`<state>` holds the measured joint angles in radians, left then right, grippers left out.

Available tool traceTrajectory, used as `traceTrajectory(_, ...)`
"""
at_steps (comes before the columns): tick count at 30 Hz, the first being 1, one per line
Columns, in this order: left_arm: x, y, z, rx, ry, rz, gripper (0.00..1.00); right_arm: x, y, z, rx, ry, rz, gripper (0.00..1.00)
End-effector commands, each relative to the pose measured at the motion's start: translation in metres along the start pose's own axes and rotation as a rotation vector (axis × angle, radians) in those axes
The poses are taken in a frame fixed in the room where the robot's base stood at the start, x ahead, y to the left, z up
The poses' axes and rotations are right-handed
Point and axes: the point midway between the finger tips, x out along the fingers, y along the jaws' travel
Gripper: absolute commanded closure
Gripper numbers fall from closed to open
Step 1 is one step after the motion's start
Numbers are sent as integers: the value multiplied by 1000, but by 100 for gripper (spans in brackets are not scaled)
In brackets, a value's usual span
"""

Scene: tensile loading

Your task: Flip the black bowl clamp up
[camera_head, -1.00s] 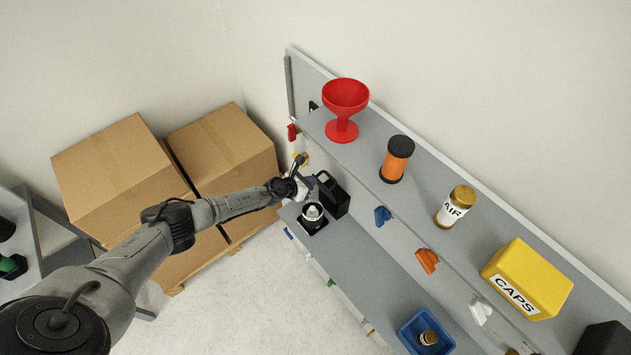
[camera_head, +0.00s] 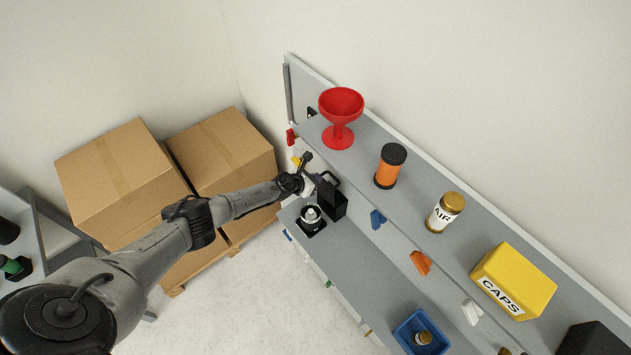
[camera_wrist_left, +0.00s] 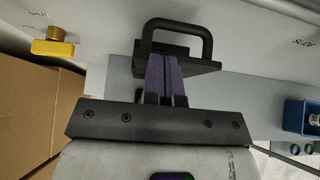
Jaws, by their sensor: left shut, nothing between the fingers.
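The black bowl clamp (camera_head: 333,203) stands on the grey bench at the back left, beside a black base holding a round silver-and-white piece (camera_head: 312,215). Its loop handle (camera_head: 331,178) shows at the top, partly behind my gripper. In the left wrist view the loop handle (camera_wrist_left: 207,38) rises from a black plate just beyond my fingers. My left gripper (camera_head: 319,179) is at the clamp's upper part; its purple fingers (camera_wrist_left: 165,75) are together, with nothing between them. They overlap the plate in view; contact is not clear. The right gripper is not in view.
The shelf above holds a red funnel (camera_head: 340,110), an orange-and-black cylinder (camera_head: 389,166), an AIR jar (camera_head: 445,213) and a yellow CAPS box (camera_head: 513,281). A blue tray (camera_head: 405,326) sits on the bench. Cardboard boxes (camera_head: 125,175) stand left. The bench middle is clear.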

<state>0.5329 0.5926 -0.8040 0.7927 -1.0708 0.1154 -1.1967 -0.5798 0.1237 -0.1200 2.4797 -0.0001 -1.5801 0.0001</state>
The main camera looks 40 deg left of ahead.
Motion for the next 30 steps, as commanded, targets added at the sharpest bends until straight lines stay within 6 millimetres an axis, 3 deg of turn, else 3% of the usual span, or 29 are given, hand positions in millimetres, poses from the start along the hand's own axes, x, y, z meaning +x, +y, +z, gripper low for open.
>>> traceTrajectory(30, 3, 4, 10, -3, -1, 6, 100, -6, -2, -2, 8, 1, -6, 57)
